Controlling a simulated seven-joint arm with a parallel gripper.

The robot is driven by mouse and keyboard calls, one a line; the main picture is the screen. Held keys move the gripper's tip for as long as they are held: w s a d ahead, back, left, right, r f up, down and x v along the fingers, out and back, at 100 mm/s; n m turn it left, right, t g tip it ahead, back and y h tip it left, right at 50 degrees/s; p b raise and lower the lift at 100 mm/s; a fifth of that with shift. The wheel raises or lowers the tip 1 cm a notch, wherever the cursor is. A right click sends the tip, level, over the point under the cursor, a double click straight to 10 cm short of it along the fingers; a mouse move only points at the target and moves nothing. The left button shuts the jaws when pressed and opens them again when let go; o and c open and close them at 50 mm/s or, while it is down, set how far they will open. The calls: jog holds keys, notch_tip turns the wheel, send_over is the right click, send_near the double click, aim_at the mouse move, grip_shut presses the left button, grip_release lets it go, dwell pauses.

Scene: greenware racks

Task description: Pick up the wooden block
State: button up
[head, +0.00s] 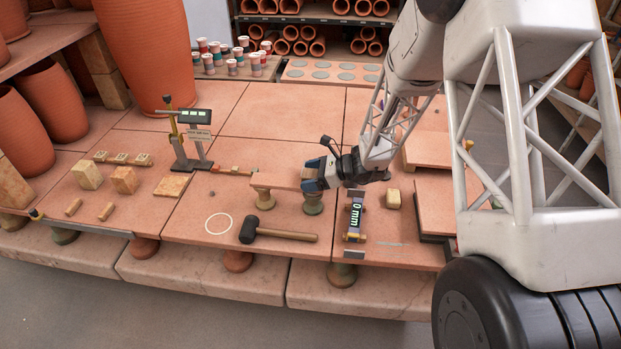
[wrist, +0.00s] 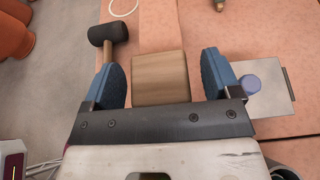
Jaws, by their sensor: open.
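The wooden block (wrist: 160,78), pale brown with visible grain, sits between the two blue fingers of my gripper (wrist: 159,62) in the wrist view. My gripper is open, with a gap between the block and each finger. In the head view my gripper (head: 314,178) reaches in from the right at the right end of a small raised slab (head: 272,181) on short posts. There the block (head: 309,174) is mostly hidden by the fingers.
A black-headed mallet (head: 278,233) lies in front of the slab, beside a white circle (head: 218,224). A gauge reading 0 mm (head: 355,214) and a small tan block (head: 393,199) are to the right. A scale-like stand (head: 190,140) is behind left.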

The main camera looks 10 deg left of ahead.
aim_at(310, 173)
jog(key=shift+c, duration=0.2)
dwell(0.3)
jog(key=c, duration=1)
jog(key=shift+r, duration=0.15)
jog(key=shift+r, duration=0.75)
notch_tip(310, 173, up, 2)
jog(key=s+d, duration=0.2)
jog(key=s, duration=0.3)
jog(key=s+d, duration=0.2)
jog(key=s, duration=0.3)
jog(key=s+d+r, duration=0.1)
jog(key=s+d, duration=0.1)
jog(key=s, duration=0.3)
jog(key=shift+r, duration=0.1)
